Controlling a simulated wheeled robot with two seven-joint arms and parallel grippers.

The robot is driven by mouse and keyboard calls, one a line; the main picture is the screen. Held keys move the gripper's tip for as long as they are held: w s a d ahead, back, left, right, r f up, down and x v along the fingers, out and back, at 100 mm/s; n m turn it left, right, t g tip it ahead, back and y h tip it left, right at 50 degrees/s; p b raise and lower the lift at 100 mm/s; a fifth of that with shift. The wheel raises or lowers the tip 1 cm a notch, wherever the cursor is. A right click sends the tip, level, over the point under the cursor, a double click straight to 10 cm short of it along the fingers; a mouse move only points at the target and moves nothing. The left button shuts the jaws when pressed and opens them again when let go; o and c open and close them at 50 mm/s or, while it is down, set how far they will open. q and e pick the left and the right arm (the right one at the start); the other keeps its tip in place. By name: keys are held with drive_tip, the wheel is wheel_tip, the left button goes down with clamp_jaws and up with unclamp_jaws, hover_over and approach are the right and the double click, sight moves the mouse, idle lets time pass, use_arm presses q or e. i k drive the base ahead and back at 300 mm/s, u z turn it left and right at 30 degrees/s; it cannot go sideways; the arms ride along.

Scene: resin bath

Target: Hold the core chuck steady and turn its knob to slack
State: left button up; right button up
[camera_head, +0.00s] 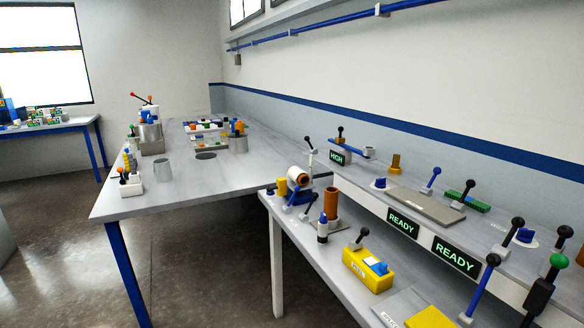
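I cannot tell for sure which thing is the core chuck. One possible match is a white roll-shaped piece with a brown core (299,175), lying sideways at the far end of the lower right bench. Black-ended levers stand close to it. A blue knob on a pale round base (380,183) sits on the raised shelf, and another blue knob (524,236) sits on a white disc farther right. Which knob belongs to the chuck is unclear. Neither of my grippers is in view.
The lower bench carries a brown cylinder (331,204), a yellow box (369,268) and a blue black-ended lever (480,289). READY signs (403,223) front the raised shelf. The left table (204,185) has clear grey surface in front of its pots. Floor at lower left is open.

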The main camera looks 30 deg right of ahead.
sight(323, 219)
drive_tip(key=i, duration=2.55)
drive_tip(key=z, duration=2.65)
